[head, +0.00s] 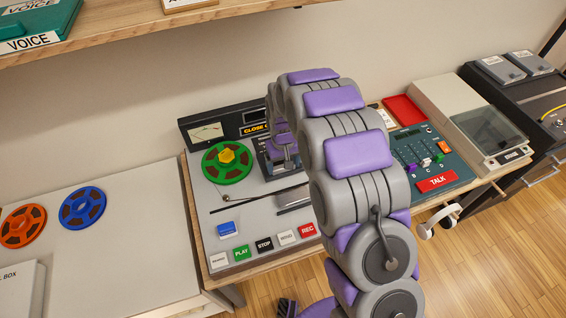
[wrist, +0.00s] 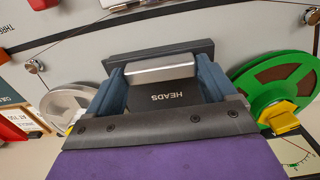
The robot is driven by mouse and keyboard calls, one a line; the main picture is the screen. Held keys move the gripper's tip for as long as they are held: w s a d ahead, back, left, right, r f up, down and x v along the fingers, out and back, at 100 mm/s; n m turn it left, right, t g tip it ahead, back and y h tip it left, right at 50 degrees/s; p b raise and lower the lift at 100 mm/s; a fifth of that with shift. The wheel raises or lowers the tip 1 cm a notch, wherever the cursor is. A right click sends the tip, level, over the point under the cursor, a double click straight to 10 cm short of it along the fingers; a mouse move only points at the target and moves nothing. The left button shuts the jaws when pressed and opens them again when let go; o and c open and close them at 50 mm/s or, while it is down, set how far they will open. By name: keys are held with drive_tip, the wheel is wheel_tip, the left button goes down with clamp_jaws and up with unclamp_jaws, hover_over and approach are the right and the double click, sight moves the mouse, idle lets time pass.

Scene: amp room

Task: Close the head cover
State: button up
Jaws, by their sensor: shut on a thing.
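The head cover (wrist: 167,100) is a dark panel lettered HEADS with a silver strip (wrist: 158,71), seen upside down in the wrist view. My gripper (wrist: 161,75) is shut on it, with one blue-grey finger at each side. In the head view the cover (head: 266,160) is a dark panel on the tape machine's deck (head: 240,203), in front of the meter panel. My gripper (head: 284,156) is at this panel, and my arm hides part of it. The cover's exact tilt is hard to tell.
A green reel (head: 227,162) with a yellow hub sits left of the cover. Coloured buttons line the deck's front, with a blue block (head: 227,229) behind them. A teal keypad unit (head: 425,158) stands to the right. A wooden shelf (head: 120,42) hangs above left.

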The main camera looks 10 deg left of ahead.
drive_tip(key=s+d+p, duration=0.1)
drive_tip(key=s, duration=0.2)
drive_tip(key=s+d, duration=0.2)
drive_tip(key=s+d+p, duration=0.1)
drive_tip(key=s+d, duration=0.1)
drive_tip(key=s, duration=0.1)
drive_tip(key=shift+s+r+p, duration=0.1)
drive_tip(key=shift+s+p, duration=0.2)
drive_tip(key=shift+s, duration=0.05)
drive_tip(key=shift+s+d, duration=0.25)
drive_tip(key=shift+s, duration=0.3)
drive_tip(key=o, duration=1.3)
drive_tip(key=shift+s+d, duration=0.1)
drive_tip(key=shift+r+p, duration=1.55)
drive_tip(key=shift+r, duration=7)
